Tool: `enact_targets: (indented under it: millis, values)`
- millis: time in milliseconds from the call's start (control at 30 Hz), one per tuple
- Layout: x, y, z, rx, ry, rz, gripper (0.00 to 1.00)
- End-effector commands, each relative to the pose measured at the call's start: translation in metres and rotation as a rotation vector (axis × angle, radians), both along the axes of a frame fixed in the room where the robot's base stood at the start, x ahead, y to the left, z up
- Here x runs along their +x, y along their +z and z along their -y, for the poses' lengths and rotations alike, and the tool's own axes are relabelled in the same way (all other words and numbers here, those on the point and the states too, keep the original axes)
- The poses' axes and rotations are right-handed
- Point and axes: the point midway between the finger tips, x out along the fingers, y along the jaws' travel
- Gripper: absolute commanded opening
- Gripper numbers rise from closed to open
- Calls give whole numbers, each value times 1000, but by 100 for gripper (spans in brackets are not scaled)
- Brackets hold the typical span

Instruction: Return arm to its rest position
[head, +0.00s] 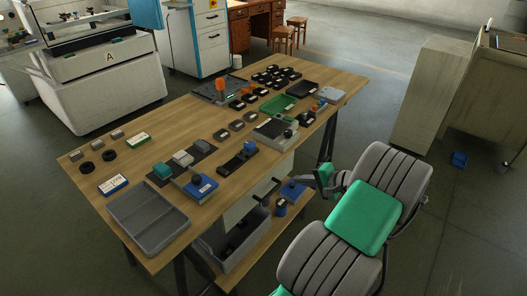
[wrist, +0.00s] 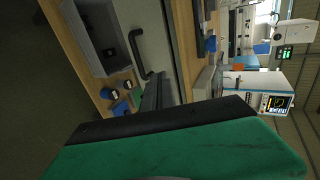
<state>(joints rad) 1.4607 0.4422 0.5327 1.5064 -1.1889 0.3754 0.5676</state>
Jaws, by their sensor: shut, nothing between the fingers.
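My gripper (head: 296,179) is at the near right side of the wooden table (head: 215,125), beside its edge and at the end of my grey and green arm. Its dark fingers (wrist: 157,88) are together in the wrist view, with nothing held between them. The arm is bent, and its green wrist part fills the lower wrist view. The gripper appears clear of the table's objects, though its exact gap to the lower shelf is hard to judge.
A grey divided tray (head: 148,217) and several small parts lie on the tabletop. A grey bin (head: 236,244) and blue items (head: 292,190) are below. A dark handle (head: 267,188) is close to the gripper. Open floor lies right, before a pale cabinet (head: 428,95).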

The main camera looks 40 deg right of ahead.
Motion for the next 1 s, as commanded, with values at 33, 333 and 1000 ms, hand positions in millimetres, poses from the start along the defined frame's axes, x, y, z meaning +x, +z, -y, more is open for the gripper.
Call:
enact_targets:
  millis: [33,333,1000]
  values:
    - [3,3,-3,-6,10,-6,0]
    - [84,83,-160,-344,451,-276,0]
    - [-41,201,-395,-1032,1102,-480,0]
